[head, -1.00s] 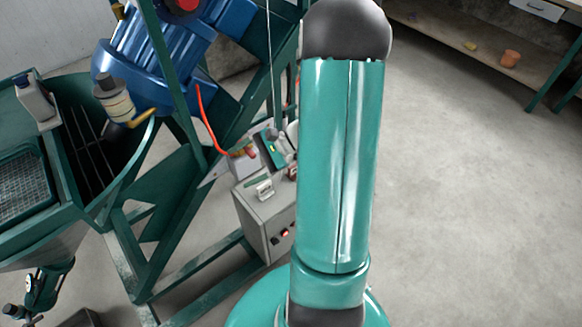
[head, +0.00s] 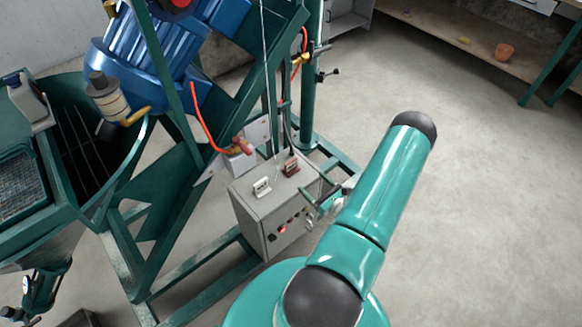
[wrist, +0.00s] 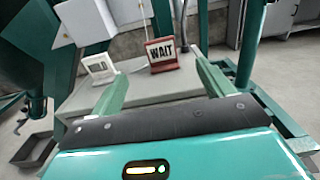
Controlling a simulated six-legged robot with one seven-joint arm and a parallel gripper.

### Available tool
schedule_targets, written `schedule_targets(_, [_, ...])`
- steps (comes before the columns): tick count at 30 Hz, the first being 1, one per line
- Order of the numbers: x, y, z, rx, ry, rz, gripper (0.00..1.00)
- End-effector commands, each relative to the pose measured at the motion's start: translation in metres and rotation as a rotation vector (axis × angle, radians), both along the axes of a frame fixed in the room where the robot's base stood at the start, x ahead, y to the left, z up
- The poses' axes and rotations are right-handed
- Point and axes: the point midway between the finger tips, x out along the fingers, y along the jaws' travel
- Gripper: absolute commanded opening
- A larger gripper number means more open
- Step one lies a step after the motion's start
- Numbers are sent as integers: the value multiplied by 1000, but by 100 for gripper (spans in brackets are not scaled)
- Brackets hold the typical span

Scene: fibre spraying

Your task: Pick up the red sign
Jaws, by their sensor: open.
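The red sign (head: 291,167) stands on top of the grey control box, near its back edge. In the wrist view the red sign (wrist: 162,54) shows a white face reading "WAIT" in a red-brown frame and stand. My gripper (wrist: 160,72) is open and empty, and the sign appears between its two green fingers, beyond the tips. In the head view my gripper (head: 316,203) is at the box's right front side, partly hidden by my arm, and apart from the sign.
A white sign (head: 262,188) stands left of the red one on the grey box (head: 250,215). A green frame (head: 170,165) with a blue motor (head: 165,60) rises behind and left. A thin cable hangs near the signs. Open floor lies right; a shelf is at the back right.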

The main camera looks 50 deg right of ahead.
Motion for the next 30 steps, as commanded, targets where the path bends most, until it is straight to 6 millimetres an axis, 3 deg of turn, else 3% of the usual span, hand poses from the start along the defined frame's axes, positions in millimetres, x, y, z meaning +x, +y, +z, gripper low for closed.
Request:
schedule_targets(9, [61, -6, 1, -3, -2, 7, 80])
schedule_targets(19, [88, -9, 0, -1, -1, 8, 80])
schedule_targets(27, [126, -14, -3, -1, 0, 8, 80])
schedule_targets(30, [129, -15, -3, 0, 1, 6, 80])
